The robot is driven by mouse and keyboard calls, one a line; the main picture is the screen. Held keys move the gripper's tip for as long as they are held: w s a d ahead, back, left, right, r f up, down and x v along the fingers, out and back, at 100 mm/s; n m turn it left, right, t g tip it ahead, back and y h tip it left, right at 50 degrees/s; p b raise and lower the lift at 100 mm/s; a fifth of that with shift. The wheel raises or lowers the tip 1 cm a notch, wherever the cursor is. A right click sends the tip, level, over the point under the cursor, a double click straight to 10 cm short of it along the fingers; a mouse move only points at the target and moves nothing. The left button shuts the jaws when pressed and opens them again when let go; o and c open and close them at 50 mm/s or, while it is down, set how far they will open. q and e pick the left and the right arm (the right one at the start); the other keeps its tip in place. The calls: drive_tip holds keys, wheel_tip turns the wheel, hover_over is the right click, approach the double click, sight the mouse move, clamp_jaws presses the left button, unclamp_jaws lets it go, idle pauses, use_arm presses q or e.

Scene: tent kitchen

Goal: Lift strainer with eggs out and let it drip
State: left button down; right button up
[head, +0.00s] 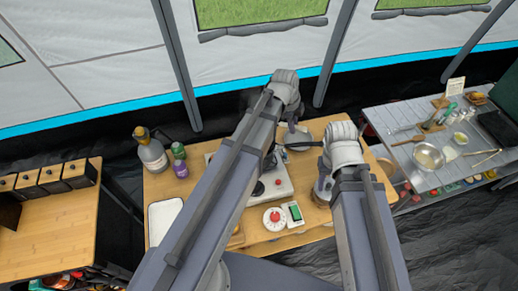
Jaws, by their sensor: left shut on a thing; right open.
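My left gripper (288,112) is at the back of the wooden table, its wrist high and its jaws mostly hidden behind the arm. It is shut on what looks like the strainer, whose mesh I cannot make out. Just below it is a pale round vessel (294,135) with a dark handle (302,145) running right. I cannot tell whether this is the pot or part of the strainer. No eggs can be made out. My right gripper (323,186) is open, low over the table's right side, partly hidden by its own wrist.
Bottles (151,155) and a white tray (164,222) are at left.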

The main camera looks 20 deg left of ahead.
use_arm(q)
drive_tip(key=shift+r+p, duration=0.35)
drive_tip(key=shift+r, duration=0.35)
drive_tip(key=shift+f, duration=0.25)
drive_tip(key=shift+f+b, duration=0.4)
drive_tip(key=shift+b, duration=0.2)
drive_tip(key=shift+r, duration=0.1)
idle(1.7)
drive_tip(key=p+v, duration=0.3)
drive_tip(key=w+p+v, duration=0.1)
drive_tip(key=p+v, duration=0.1)
drive_tip(key=shift+d+r, duration=0.1)
drive_tip(key=shift+d, duration=0.25)
